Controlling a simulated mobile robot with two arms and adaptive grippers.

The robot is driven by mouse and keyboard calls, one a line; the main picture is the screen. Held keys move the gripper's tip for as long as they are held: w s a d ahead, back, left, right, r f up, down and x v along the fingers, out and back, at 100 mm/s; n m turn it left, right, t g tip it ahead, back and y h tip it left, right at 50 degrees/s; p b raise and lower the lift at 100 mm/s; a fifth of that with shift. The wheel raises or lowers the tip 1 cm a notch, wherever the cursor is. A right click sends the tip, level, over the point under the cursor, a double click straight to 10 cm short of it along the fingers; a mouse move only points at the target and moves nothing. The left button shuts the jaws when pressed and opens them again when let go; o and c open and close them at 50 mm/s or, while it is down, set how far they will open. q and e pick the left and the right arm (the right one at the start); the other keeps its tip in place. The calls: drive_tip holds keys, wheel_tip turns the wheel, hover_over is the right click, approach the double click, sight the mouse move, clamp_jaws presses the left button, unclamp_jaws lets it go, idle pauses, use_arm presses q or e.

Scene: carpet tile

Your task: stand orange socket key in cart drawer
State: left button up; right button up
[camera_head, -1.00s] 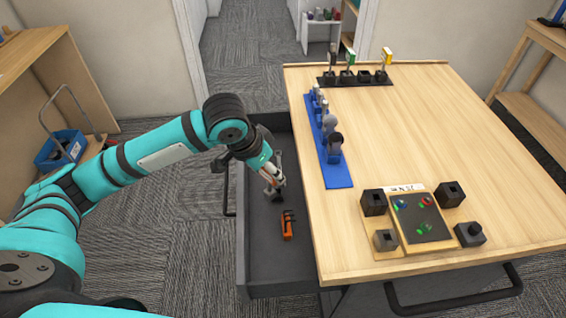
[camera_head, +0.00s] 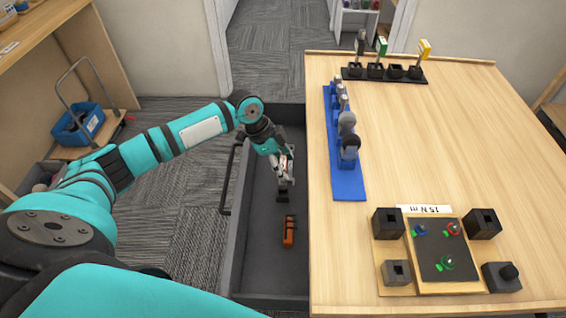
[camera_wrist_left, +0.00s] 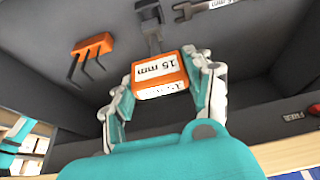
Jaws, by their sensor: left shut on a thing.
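The orange socket key (camera_wrist_left: 162,72) has a block handle labelled "15 mm" and a grey shaft. My left gripper (camera_head: 285,172) is shut on the handle, with a finger on each side in the left wrist view (camera_wrist_left: 165,88). It is down inside the open cart drawer (camera_head: 262,268). The shaft points at a small dark block (camera_wrist_left: 148,12) on the drawer floor, also visible in the head view (camera_head: 283,195). I cannot tell whether the shaft end is seated in that block. My right gripper is out of view.
An orange hex-key holder (camera_head: 289,231) lies nearby in the drawer. On the wooden top (camera_head: 440,140) stand a black key rack (camera_head: 398,75), a blue rack (camera_head: 346,180) and a small panel with dark blocks (camera_head: 445,250).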

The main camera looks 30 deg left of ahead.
use_arm(q)
drive_tip(key=shift+r+p, duration=0.1)
drive_tip(key=shift+p, duration=0.2)
drive_tip(key=shift+f, duration=0.55)
drive_tip(key=shift+f+b, duration=0.55)
drive_tip(key=shift+f, duration=0.1)
drive_tip(key=shift+f+b, duration=0.4)
drive_tip(key=shift+f, duration=0.45)
drive_tip(key=shift+f+b, duration=0.3)
drive_tip(key=shift+f, duration=0.55)
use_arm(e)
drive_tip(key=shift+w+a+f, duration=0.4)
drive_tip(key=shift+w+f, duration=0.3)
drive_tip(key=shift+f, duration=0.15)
